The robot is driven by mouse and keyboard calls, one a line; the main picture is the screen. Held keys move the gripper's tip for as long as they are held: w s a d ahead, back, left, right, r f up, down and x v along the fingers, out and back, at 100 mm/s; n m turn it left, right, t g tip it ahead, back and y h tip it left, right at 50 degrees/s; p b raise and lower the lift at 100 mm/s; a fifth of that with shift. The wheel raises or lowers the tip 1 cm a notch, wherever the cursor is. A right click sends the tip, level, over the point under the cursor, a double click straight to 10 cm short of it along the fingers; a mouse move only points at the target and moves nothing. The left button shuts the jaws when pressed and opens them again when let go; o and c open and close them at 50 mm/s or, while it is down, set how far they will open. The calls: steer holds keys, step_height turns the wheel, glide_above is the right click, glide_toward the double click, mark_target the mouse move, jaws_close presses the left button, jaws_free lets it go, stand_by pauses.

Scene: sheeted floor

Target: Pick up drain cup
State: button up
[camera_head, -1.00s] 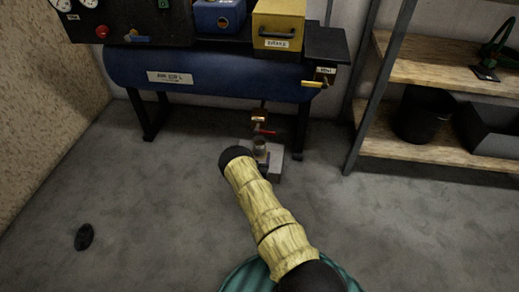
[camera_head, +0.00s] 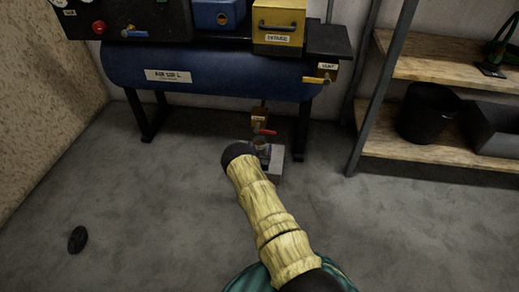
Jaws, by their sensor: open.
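A small dark cup-like thing (camera_head: 262,146), likely the drain cup, stands upright on or over a pale square plate (camera_head: 278,160) on the floor. It is below a brass valve with a red lever (camera_head: 262,127). My tan ribbed arm reaches up from the bottom, and its dark rounded end is just left of the cup in the picture. I cannot make out my gripper's fingers; the arm hides that area. The lower part of the cup is partly hidden too.
A blue tank (camera_head: 215,80) on black legs stands behind the cup, with a yellow-handled valve (camera_head: 318,80) at its right. A wooden shelf (camera_head: 430,150) holding a black bucket (camera_head: 427,112) is at right. A black disc (camera_head: 77,239) lies at left. The floor between is clear.

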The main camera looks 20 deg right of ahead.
mark_target(259, 142)
steer(key=c, duration=1.2)
steer(key=shift+o, duration=0.2)
steer(key=shift+r, duration=0.1)
steer(key=shift+r+p, duration=0.55)
steer(key=shift+p, duration=0.05)
step_height(259, 142, up, 3)
steer(key=p, duration=0.3)
steer(key=shift+a, duration=0.1)
steer(key=p+v, duration=0.9)
steer(key=v, duration=0.9)
steer(key=shift+f, duration=0.4)
